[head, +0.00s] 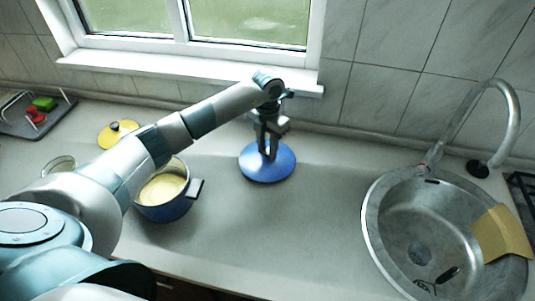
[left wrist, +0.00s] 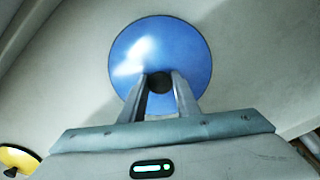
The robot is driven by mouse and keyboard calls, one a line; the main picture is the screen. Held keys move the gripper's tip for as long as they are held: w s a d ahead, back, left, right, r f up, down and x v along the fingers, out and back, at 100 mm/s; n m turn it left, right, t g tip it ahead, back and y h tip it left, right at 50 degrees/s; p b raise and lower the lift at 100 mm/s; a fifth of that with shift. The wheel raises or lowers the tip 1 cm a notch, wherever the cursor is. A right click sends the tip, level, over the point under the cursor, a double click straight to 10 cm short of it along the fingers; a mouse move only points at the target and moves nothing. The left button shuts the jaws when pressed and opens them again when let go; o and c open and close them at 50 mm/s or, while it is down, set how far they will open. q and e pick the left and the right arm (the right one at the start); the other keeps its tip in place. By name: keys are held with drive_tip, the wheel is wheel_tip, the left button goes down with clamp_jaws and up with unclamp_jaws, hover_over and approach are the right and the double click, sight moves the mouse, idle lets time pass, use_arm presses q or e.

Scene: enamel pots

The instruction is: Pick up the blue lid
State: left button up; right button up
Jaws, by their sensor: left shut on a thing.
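The blue lid (head: 267,167) is a round disc on or just above the counter, in the middle of the head view. In the left wrist view the blue lid (left wrist: 185,50) fills the upper middle, with a dark knob (left wrist: 159,82) at its centre. My left gripper (head: 268,152) points down over the lid. In the left wrist view the left gripper (left wrist: 160,85) has its two fingers closed on the knob. I cannot tell whether the lid touches the counter. My right gripper is not in view.
A blue pot (head: 165,207) with a cream inside stands left of the lid, partly behind my arm. A yellow lid (head: 117,133) lies further left. A steel sink (head: 420,225) is at the right. The counter between lid and sink is clear.

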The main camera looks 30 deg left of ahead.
use_arm(q)
drive_tip(key=shift+w+d+r+b, duration=0.15)
drive_tip(key=shift+d+r+b, duration=0.1)
drive_tip(key=shift+r+b, duration=0.25)
drive_tip(key=shift+w+d+r+b, duration=0.15)
drive_tip(key=shift+d+r+b, duration=0.1)
drive_tip(key=shift+r, duration=0.45)
drive_tip(key=w+d+r+b, duration=0.4)
drive_tip(key=w+d+r, duration=0.2)
drive_tip(key=d+r, duration=0.1)
drive_tip(key=shift+d+b, duration=0.4)
drive_tip(key=shift+d, duration=0.35)
drive_tip(key=shift+w+f, duration=0.1)
drive_tip(key=shift+w, duration=0.05)
